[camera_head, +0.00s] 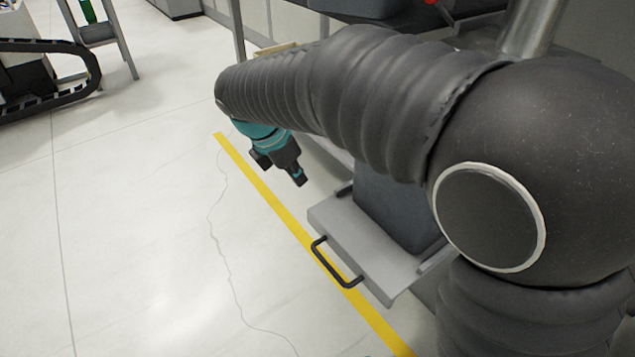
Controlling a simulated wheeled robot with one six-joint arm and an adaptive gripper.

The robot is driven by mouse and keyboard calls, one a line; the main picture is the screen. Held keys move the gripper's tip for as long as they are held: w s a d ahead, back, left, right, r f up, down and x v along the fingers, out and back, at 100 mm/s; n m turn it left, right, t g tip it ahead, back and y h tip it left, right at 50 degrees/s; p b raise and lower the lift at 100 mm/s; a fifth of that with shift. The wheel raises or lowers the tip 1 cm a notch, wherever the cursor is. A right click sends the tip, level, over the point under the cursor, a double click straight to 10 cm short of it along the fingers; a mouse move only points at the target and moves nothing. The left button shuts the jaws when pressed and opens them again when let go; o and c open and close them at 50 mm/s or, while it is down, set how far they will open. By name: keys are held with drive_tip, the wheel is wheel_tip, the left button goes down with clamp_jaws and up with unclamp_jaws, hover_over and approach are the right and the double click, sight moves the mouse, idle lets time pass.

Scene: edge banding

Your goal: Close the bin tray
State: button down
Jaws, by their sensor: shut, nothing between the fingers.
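The bin tray (350,222) is a flat light grey drawer plate at the lower middle right, pulled out from under the machine. A black bar handle (335,265) is fixed to its front edge. A dark grey bin (392,200) stands on the tray, partly hidden behind my arm. My gripper (301,182) is shut and empty, pointing down. In the picture it is above and left of the tray and its handle, apart from both. How high it is above the floor or tray is hard to tell.
My sleeved arm covers much of the right side and hides the machine behind it. A yellow floor line (275,193) runs under the tray's front. A grey stand (100,35) with a green bottle (88,10) and a black cable track (60,75) are far left. The floor on the left is clear.

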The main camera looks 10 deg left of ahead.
sight(332, 197)
drive_tip(key=b+x, duration=0.2)
drive_tip(key=x, duration=0.7)
drive_tip(key=shift+d+f, duration=0.1)
drive_tip(key=shift+w+d+f, duration=0.2)
drive_tip(key=shift+w+d, duration=0.8)
drive_tip(key=shift+w, duration=0.15)
drive_tip(key=shift+w+d+r, duration=0.1)
drive_tip(key=shift+w+d, duration=0.25)
drive_tip(key=shift+w, duration=0.05)
